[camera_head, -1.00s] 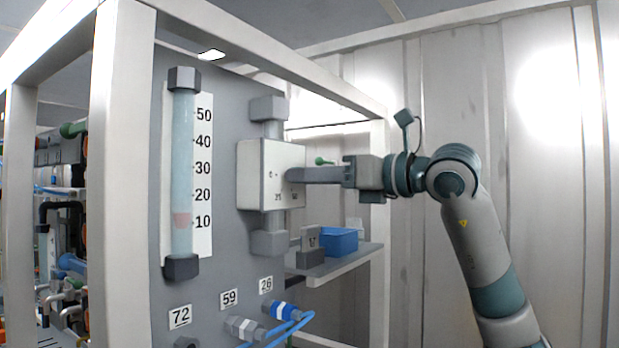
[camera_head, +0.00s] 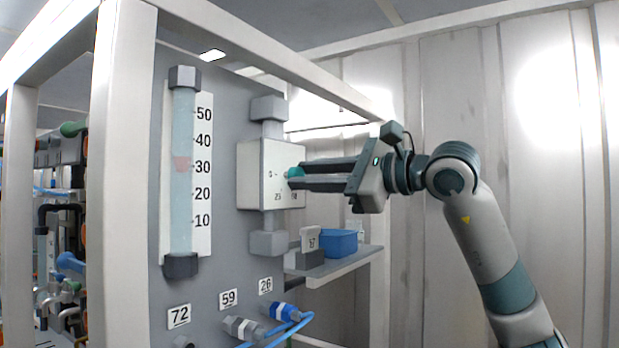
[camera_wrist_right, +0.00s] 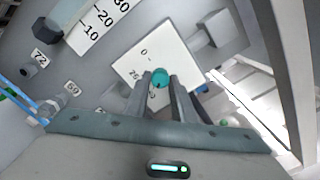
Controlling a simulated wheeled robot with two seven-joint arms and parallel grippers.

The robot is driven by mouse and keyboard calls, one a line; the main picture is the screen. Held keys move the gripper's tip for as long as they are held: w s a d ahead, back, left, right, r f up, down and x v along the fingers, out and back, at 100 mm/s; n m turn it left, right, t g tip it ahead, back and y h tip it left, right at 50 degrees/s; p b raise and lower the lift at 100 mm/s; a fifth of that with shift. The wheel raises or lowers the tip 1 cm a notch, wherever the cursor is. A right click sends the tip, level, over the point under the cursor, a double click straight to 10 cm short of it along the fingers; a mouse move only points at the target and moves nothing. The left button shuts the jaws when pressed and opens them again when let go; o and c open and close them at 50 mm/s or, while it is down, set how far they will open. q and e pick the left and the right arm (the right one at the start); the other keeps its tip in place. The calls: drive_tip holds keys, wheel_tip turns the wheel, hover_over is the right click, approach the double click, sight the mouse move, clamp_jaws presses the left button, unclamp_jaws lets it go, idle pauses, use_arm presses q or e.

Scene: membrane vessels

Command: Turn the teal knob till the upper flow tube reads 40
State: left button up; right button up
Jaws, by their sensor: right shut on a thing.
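The upper flow tube (camera_head: 182,215) stands upright on the grey panel beside a white scale (camera_head: 202,230) marked 10 to 50. Its pinkish float (camera_head: 182,164) sits at about 30, perhaps slightly above. The teal knob (camera_head: 295,174) is on the front of a white valve box (camera_head: 255,185), right of the tube. My right gripper (camera_head: 300,177) reaches in from the right and is shut on the knob. In the right wrist view the knob (camera_wrist_right: 161,78) is between its two fingertips. My left gripper is not in view.
A shelf (camera_head: 345,263) with a blue bin (camera_head: 339,243) and a small numbered sign (camera_head: 310,240) is below my right gripper. Blue hoses (camera_head: 297,325) leave the panel's lower fittings. A white frame post (camera_head: 120,180) stands at left.

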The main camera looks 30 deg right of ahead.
drive_tip(key=n, duration=0.3)
drive_tip(key=shift+n, duration=0.3)
idle(0.4)
drive_tip(key=o, duration=1.1)
drive_tip(key=shift+c, duration=0.2)
drive_tip(key=shift+s, duration=0.1)
drive_tip(key=b+v, duration=0.6)
drive_tip(key=v, duration=1.1)
